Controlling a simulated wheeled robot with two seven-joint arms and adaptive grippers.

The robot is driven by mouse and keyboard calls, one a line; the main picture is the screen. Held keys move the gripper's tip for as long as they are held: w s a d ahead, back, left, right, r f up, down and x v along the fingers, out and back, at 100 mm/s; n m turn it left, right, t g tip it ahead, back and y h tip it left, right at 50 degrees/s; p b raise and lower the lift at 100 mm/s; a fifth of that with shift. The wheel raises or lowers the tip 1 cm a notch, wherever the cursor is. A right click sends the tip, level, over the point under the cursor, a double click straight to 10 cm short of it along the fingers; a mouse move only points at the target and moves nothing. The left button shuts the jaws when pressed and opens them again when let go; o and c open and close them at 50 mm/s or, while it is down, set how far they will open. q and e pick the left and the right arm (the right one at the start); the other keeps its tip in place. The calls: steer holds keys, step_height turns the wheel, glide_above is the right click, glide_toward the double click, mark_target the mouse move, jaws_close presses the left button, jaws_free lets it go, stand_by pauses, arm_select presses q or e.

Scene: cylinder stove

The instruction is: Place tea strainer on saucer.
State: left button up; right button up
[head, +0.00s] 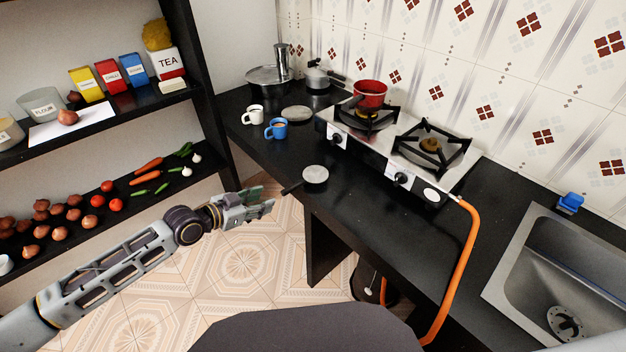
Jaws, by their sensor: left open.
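The tea strainer (315,175) lies near the front edge of the black counter, with a pale round bowl. Its dark handle points left and sticks out over the edge toward my left gripper. The saucer (297,113) looks like a flat grey disc, lying farther back on the counter behind the blue mug. My left gripper (268,201) is open and empty, in front of the counter edge, just left of the handle's end and apart from it. My right gripper is not in view.
A blue mug (276,129) and a white mug (254,115) stand close to the saucer. A gas stove (397,150) with a red pot (370,95) is to the right. An orange hose (466,255) hangs from it. Shelves (130,112) of food stand left.

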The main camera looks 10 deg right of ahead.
mark_target(284, 191)
arm_select(q)
steer(key=shift+d+r+m, duration=0.2)
steer(key=shift+r+m, duration=0.2)
steer(key=shift+s, duration=0.1)
stand_by(0.4)
steer(key=shift+x, duration=4.35)
steer(key=shift+r, duration=0.2)
steer(key=shift+d, duration=0.2)
steer(key=shift+r+x, duration=0.2)
steer(key=shift+x, duration=2.4)
